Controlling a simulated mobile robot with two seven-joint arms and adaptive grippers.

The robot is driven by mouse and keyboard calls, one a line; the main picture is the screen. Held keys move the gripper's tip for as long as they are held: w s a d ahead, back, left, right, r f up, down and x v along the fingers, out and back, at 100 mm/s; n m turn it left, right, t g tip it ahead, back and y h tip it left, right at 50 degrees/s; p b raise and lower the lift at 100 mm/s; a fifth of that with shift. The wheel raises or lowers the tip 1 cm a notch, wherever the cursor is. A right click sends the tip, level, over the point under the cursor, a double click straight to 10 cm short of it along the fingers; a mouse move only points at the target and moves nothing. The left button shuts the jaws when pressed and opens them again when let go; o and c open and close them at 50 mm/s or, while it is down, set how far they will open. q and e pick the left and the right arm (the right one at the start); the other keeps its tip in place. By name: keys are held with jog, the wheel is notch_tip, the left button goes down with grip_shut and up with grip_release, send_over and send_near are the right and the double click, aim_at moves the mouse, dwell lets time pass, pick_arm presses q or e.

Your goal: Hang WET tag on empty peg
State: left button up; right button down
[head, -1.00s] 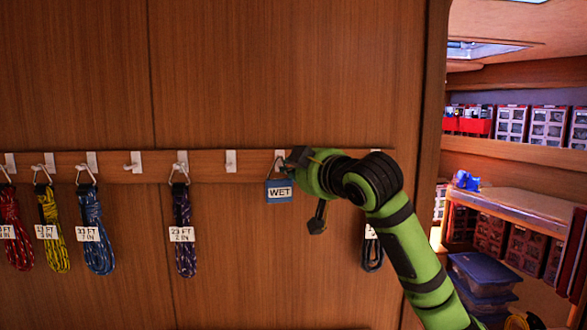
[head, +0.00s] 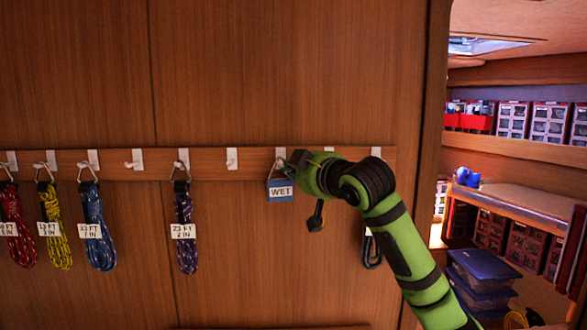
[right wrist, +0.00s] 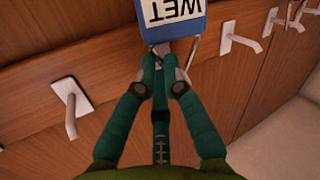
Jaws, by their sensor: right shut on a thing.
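The WET tag (head: 281,192) is a blue padlock-shaped tag with a white label and a metal loop at its top. It hangs in front of the wooden rail, by a white peg plate (head: 281,153). I cannot tell whether its loop is around that peg. My right gripper (head: 288,165) is shut on the tag near its loop. In the right wrist view, the fingers (right wrist: 165,88) close below the upside-down tag (right wrist: 172,22). Bare pegs show at the rail's middle (head: 231,158) and further left (head: 136,160). My left gripper is not in view.
Coiled lines with length labels hang at left: red (head: 15,230), yellow (head: 55,230), blue (head: 97,240). A purple coil (head: 185,235) hangs near the middle. A dark coil (head: 372,250) is partly behind my right arm. Shelves with bins (head: 550,125) are at right.

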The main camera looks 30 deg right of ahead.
jog(key=shift+w+d, duration=0.1)
jog(key=c, duration=1.3)
grip_release()
jog(key=shift+o, duration=0.2)
jog(key=s+r, duration=0.1)
jog(key=s, duration=1.1)
jog(key=shift+d, duration=0.15)
